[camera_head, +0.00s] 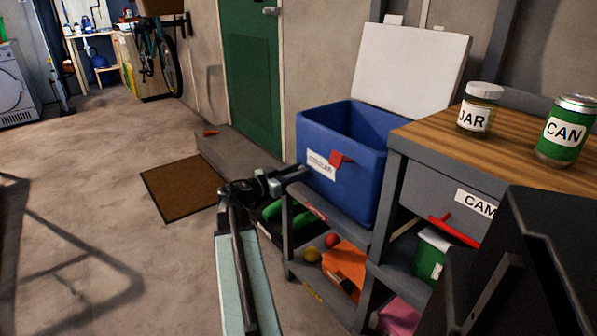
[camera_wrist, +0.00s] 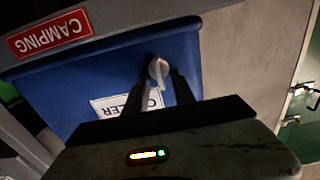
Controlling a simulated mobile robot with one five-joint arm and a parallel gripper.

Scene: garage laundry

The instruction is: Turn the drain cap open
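The blue cooler (camera_head: 350,175) stands on a grey shelf with its white lid (camera_head: 410,70) raised. A white label is on its front, with a red piece (camera_head: 341,160) beside it. My gripper (camera_head: 303,173) is at the cooler's front in the head view. In the wrist view, which is turned over, a small pale drain cap (camera_wrist: 158,70) shows on the blue face, near the white cooler label (camera_wrist: 128,102). My two dark fingers lie on either side of the cap with a gap between them. Whether they touch it is unclear.
A red camping sign (camera_wrist: 48,33) is on the shelf edge close by. A workbench (camera_head: 420,140) with a jar (camera_head: 479,108) and a can (camera_head: 565,130) stands at right. Small items lie on the lower shelves. A brown mat (camera_head: 180,187) and clear floor are at left.

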